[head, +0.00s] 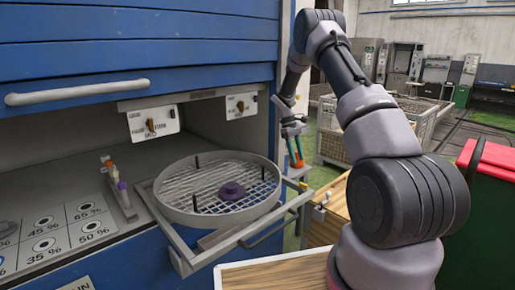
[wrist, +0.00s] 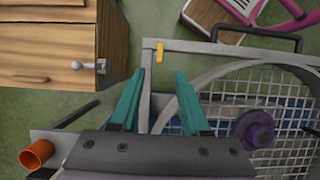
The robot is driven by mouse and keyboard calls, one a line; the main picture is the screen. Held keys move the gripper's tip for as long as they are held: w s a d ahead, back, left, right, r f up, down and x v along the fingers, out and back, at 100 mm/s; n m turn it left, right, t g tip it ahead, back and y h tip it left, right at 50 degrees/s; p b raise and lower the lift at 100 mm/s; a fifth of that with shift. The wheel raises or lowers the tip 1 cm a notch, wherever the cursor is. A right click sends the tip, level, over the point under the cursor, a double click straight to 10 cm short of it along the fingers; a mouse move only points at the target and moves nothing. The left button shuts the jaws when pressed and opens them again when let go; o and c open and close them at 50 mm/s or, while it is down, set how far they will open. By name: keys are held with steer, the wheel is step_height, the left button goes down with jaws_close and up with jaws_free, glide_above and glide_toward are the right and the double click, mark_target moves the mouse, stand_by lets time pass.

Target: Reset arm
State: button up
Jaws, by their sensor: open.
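My gripper (head: 295,152) hangs fingers-down from my raised arm, just right of the round mesh turntable (head: 162,205) in the head view. In the wrist view my gripper (wrist: 160,76) has its two teal fingers apart with nothing between them. The turntable's rim and mesh (wrist: 290,86) fill the right side there. A purple knobbed piece (head: 231,190) sits on the mesh; it also shows in the wrist view (wrist: 254,130), right of the fingers.
A blue cabinet (head: 140,30) with switch panels stands at the left. A shelf holds percentage-marked plates (head: 43,244). An orange cup (wrist: 37,154) is at the wrist view's lower left.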

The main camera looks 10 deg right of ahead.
steer(key=s+a+r+m+t+y, duration=0.1)
steer(key=s+a+r+m+t, duration=0.3)
steer(key=r, duration=0.8)
steer(key=s+a+r+t+y, duration=0.1)
steer(key=s+r, duration=0.6)
steer(key=r, duration=0.6)
steer(key=s+a+r+m+t, duration=0.2)
steer(key=s+r, duration=0.1)
steer(key=s, duration=0.4)
steer(key=s+a+r+m+t+y, duration=0.1)
steer(key=s+r+m+t, duration=0.1)
steer(key=s, duration=0.6)
steer(key=s+a+r+m+t+y, duration=0.1)
steer(key=s+r, duration=0.3)
steer(key=s, duration=0.4)
steer(key=shift+s+a+m+t, duration=0.25)
steer(key=shift+a+m+t, duration=0.25)
steer(key=shift+a, duration=0.3)
